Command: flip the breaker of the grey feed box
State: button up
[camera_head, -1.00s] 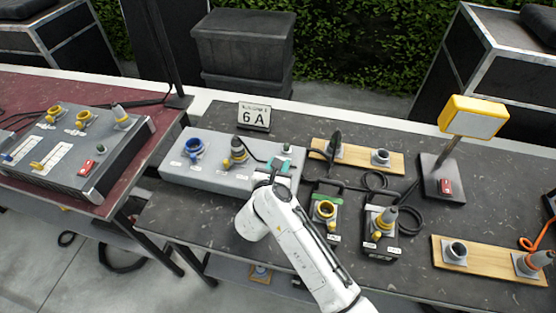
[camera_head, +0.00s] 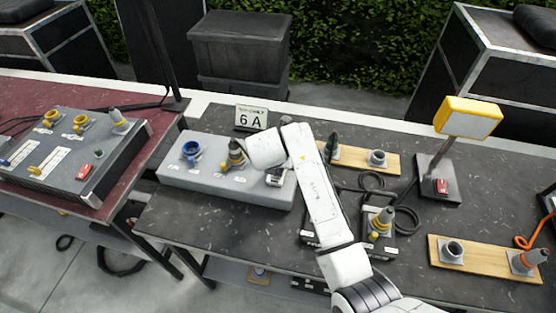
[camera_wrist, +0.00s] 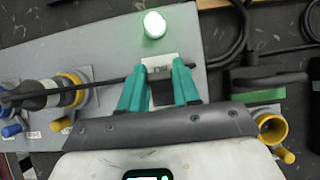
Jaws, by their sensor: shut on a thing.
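The grey feed box (camera_head: 225,190) stands at the left of the dark table in the head view; its grey top also shows in the wrist view (camera_wrist: 100,45). In the wrist view my gripper (camera_wrist: 163,74) has its teal fingers closed around the black breaker lever (camera_wrist: 162,92). In the head view my arm covers the lamp, and the fingers are largely hidden.
A blue socket (camera_head: 191,150) and a grey-yellow plug (camera_head: 236,153) sit on the box, left of my gripper. A black cable (camera_wrist: 110,83) crosses by the fingers. A 6A sign (camera_head: 251,118) stands behind.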

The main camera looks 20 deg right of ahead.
dwell(0.4)
jog(key=o, duration=1.1)
jog(key=shift+c, duration=0.2)
jog(key=b+v, duration=0.1)
jog(key=v, duration=0.9)
jog(key=shift+r, duration=0.35)
jog(key=shift+a, duration=0.1)
